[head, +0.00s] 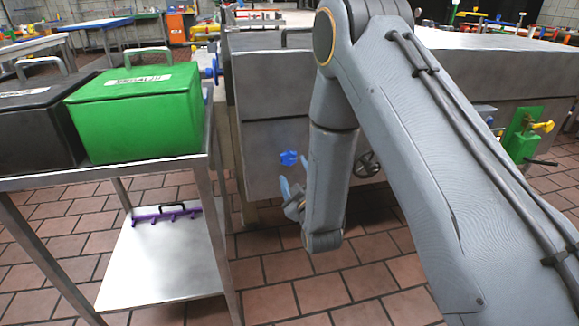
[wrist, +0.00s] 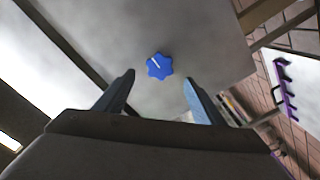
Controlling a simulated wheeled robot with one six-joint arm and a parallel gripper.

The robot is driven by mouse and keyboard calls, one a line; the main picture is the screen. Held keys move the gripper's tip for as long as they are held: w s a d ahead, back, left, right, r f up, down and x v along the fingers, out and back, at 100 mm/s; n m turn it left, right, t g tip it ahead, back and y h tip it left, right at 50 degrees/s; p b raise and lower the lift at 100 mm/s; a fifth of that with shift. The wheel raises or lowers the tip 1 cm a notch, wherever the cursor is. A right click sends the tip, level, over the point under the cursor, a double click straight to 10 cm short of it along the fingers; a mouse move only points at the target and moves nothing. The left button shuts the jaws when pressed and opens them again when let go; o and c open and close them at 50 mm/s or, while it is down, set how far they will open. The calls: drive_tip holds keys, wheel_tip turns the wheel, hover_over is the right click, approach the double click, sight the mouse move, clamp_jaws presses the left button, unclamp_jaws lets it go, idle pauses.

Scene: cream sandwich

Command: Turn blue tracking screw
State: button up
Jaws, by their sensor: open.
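The blue tracking screw (head: 288,158) is a small star-shaped knob on the front face of the grey metal machine (head: 262,130). In the wrist view the same blue screw (wrist: 160,66) shows a white line pointing to the upper left. It lies ahead of my gripper (wrist: 158,84), roughly centred between the fingertips and beyond them. My gripper is open and empty, with its two bluish fingers apart. In the head view my gripper (head: 291,190) is just below the screw, partly hidden by my own arm.
A steel table (head: 160,168) at the left holds a green box (head: 135,115) and a dark box (head: 38,125). Its lower shelf (head: 165,262) carries a purple rack (head: 168,217). A dark handwheel (head: 367,164) is on the machine right of the screw. Tiled floor is open below.

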sight(289, 159)
drive_tip(key=b+x, duration=0.1)
drive_tip(key=x, duration=0.5)
drive_tip(key=shift+w, duration=0.35)
drive_tip(key=shift+c, duration=0.5)
drive_tip(key=c, duration=1)
drive_tip(key=shift+o, duration=0.2)
drive_tip(key=shift+m, duration=0.3)
